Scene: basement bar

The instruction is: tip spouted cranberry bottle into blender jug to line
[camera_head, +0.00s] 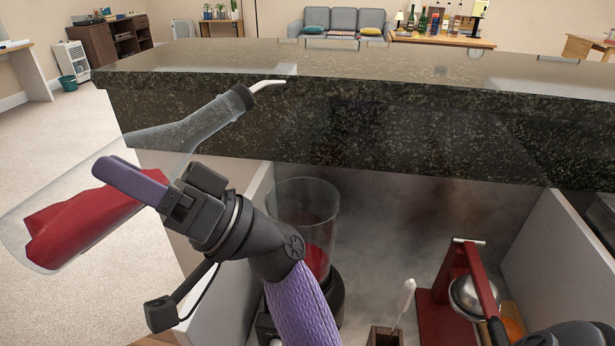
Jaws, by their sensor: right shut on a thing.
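The spouted cranberry bottle (170,135) is clear, with red liquid pooled in its wide lower-left end. It leans so that its dark neck and metal spout (268,84) are at the upper right, higher than its base. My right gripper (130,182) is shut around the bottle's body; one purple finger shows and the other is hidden. The clear blender jug (303,203) stands on a dark base below the counter, partly behind my right arm. Some red liquid shows low inside it; I cannot make out its line. In the picture, the spout is above the jug, apart from it. My left gripper is not in view.
A speckled stone counter (330,130) overhangs behind the jug. A red citrus press (465,285) with a metal bowl stands at the lower right. A small brown container (384,337) with a white-tipped stick is at the bottom. White panels (555,250) enclose the station.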

